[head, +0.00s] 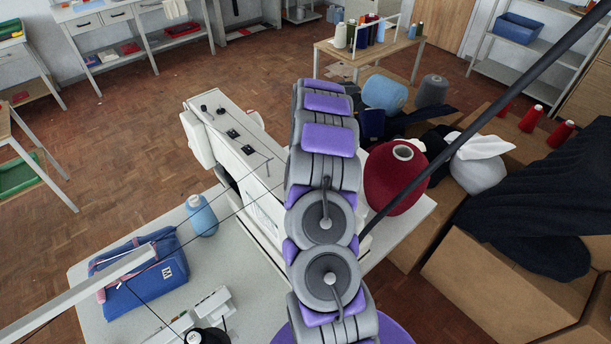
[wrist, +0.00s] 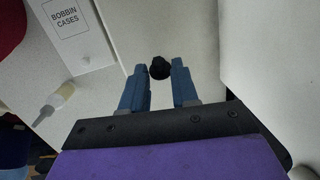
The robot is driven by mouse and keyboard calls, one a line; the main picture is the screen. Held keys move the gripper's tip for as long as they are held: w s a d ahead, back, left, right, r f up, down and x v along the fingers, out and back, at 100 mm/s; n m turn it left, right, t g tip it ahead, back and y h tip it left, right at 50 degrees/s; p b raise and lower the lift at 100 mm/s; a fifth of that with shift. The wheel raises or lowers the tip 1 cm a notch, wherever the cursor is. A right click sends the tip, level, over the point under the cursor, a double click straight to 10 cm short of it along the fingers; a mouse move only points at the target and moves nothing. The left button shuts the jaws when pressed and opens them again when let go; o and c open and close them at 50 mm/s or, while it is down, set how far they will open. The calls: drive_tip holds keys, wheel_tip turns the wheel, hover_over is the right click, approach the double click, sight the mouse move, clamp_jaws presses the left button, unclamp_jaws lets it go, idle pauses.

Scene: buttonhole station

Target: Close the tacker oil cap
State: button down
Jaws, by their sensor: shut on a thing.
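The tacker (head: 235,150) is the white sewing machine on the table in the head view, partly behind my arm. In the wrist view a small black round cap (wrist: 159,68) sits between the two blue fingers of my gripper (wrist: 159,72), at their tips. The fingers are shut on it. Pale machine surface lies behind the cap; I cannot tell whether the cap is seated or open. My gripper is hidden behind my arm in the head view.
In the head view a large red thread cone (head: 393,180) is right of my arm.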

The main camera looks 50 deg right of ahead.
drive_tip(key=shift+w+d+f+g+p, duration=0.15)
drive_tip(key=shift+w+g+p, duration=0.7)
drive_tip(key=shift+g+p, duration=0.55)
drive_tip(key=shift+w+f+g+y, duration=0.15)
drive_tip(key=shift+g+y, duration=0.15)
drive_tip(key=shift+g, duration=0.2)
drive_tip(key=shift+w+f+g, duration=0.1)
drive_tip(key=shift+g, duration=0.2)
